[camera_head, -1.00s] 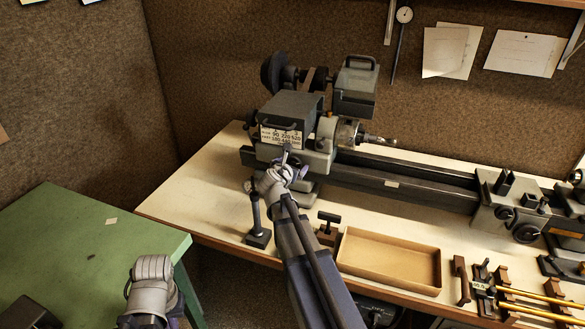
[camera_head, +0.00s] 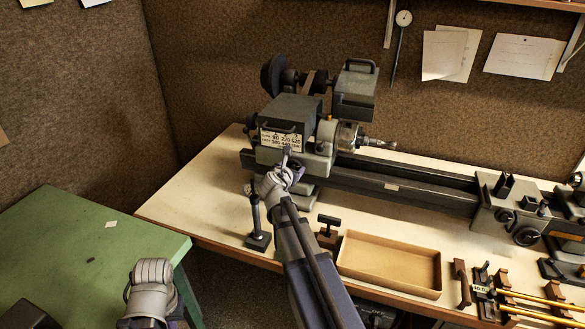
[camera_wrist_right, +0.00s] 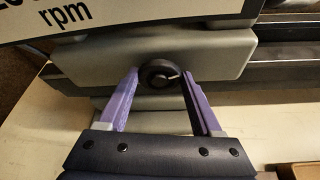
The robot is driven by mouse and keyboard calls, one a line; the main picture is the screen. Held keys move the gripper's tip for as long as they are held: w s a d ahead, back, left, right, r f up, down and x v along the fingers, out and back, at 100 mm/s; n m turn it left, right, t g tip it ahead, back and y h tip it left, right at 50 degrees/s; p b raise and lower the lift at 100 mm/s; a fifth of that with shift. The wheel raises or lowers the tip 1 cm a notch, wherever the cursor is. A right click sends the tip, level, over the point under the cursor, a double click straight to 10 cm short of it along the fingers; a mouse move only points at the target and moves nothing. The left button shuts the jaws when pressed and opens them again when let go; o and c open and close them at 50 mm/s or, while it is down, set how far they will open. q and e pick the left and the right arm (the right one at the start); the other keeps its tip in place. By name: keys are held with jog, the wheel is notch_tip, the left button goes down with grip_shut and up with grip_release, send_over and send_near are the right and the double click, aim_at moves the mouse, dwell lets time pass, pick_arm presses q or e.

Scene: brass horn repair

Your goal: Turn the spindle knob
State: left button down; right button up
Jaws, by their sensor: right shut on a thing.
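The spindle knob (camera_wrist_right: 160,74) is a small round black knob with a light mark on its face. It sits on the grey front of the lathe headstock (camera_head: 290,114), below the speed plate. My right gripper (camera_wrist_right: 160,76) has its purple fingers on both sides of the knob and is shut on it. In the head view my right gripper (camera_head: 287,160) reaches the headstock and hides the knob. My left arm's grey wrist shows at the bottom left, but its fingers are not in view.
The lathe bed (camera_head: 400,184) runs right to the carriage (camera_head: 510,208). A black stand (camera_head: 257,222) is close left of my right arm. An open cardboard tray (camera_head: 390,263) lies to its right. A green table (camera_head: 70,240) is at the left.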

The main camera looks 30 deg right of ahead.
jog(key=shift+s+d+f+m+t+y+b, duration=0.15)
jog(key=shift+m+t+y+b, duration=0.35)
jog(key=shift+m, duration=0.5)
jog(key=shift+m+t, duration=0.4)
jog(key=shift+m, duration=0.2)
jog(key=o, duration=1.4)
jog(key=shift+c, duration=0.2)
jog(key=shift+s, duration=0.1)
jog(key=p+v, duration=0.2)
jog(key=v, duration=0.5)
jog(key=shift+s+a, duration=0.25)
jog(key=shift+a, duration=0.05)
